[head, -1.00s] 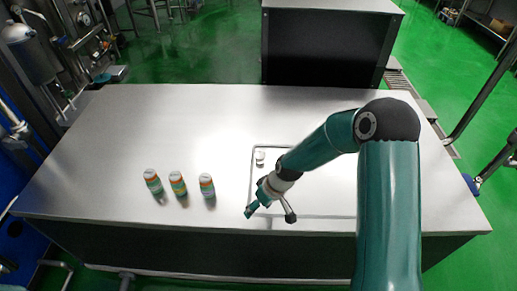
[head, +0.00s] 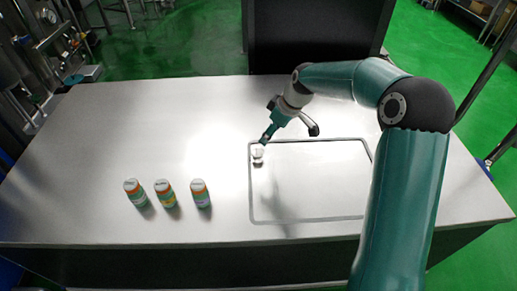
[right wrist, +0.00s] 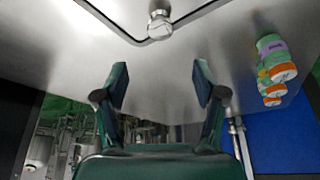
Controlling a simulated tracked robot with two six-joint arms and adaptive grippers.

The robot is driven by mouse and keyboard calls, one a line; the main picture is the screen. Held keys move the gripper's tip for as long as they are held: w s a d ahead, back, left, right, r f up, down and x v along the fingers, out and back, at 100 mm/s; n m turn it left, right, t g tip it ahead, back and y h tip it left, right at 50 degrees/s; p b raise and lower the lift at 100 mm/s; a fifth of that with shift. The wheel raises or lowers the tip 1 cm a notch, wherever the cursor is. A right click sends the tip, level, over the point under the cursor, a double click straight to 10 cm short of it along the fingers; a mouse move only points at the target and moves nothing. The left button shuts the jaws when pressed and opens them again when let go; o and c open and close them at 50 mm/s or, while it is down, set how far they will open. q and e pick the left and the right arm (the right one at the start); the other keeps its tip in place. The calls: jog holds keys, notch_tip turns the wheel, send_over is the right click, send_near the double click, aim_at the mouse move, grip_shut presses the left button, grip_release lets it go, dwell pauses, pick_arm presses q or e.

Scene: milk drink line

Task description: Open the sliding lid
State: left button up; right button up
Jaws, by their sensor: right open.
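The sliding lid (head: 320,185) is a flat grey panel with a dark rounded outline, level with the tabletop. A small pale round knob (head: 258,155) stands at its back left corner. In the right wrist view the knob (right wrist: 160,25) is near the top middle, beyond my fingertips, and the lid corner (right wrist: 125,14) shows around it. My right gripper (head: 290,132) is open and empty, just behind the lid's back edge and close to the knob, not around it. Its two spread fingers show in the wrist view (right wrist: 160,85). My left gripper is not in view.
A dark cabinet (head: 315,35) stands behind the table. The table's back left is clear.

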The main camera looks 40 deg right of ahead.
aim_at(257, 152)
jog(key=x, duration=1)
jog(key=shift+w+a+f, duration=0.1)
jog(key=shift+f, duration=0.25)
grip_shut()
